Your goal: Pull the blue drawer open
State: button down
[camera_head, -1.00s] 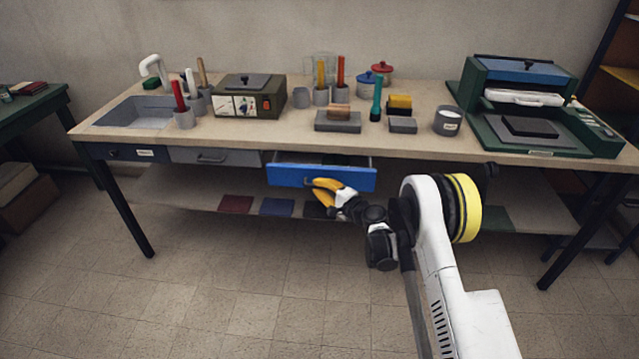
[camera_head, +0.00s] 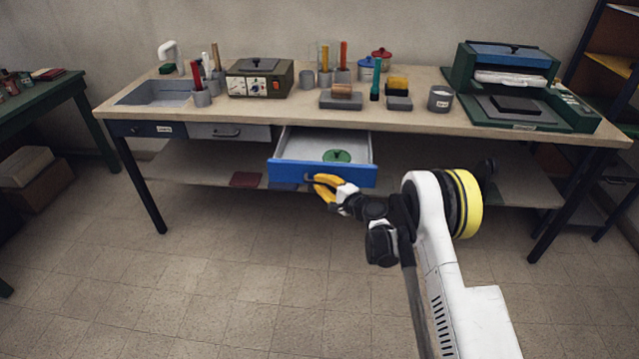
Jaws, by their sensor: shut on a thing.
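The blue drawer (camera_head: 350,178) stands open below the middle of the workbench, its blue front pulled out from the bench edge. Its pale inside shows, with a round green thing (camera_head: 337,156) lying in it. My gripper (camera_head: 314,180), with yellow fingers, is at the drawer front, left of its middle. It is shut on the drawer's handle, which the fingers largely hide.
A grey drawer (camera_head: 229,132) sits shut to the left. A low shelf runs underneath. The tiled floor in front is clear.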

jog(key=shift+a, duration=0.15)
jog(key=c, duration=1.5)
grip_release()
jog(key=shift+a, duration=0.1)
jog(key=shift+o, duration=0.2)
jog(key=shift+d, duration=0.2)
jog(key=v, duration=1.2)
jog(key=shift+a+r, duration=0.1)
jog(key=shift+a, duration=0.05)
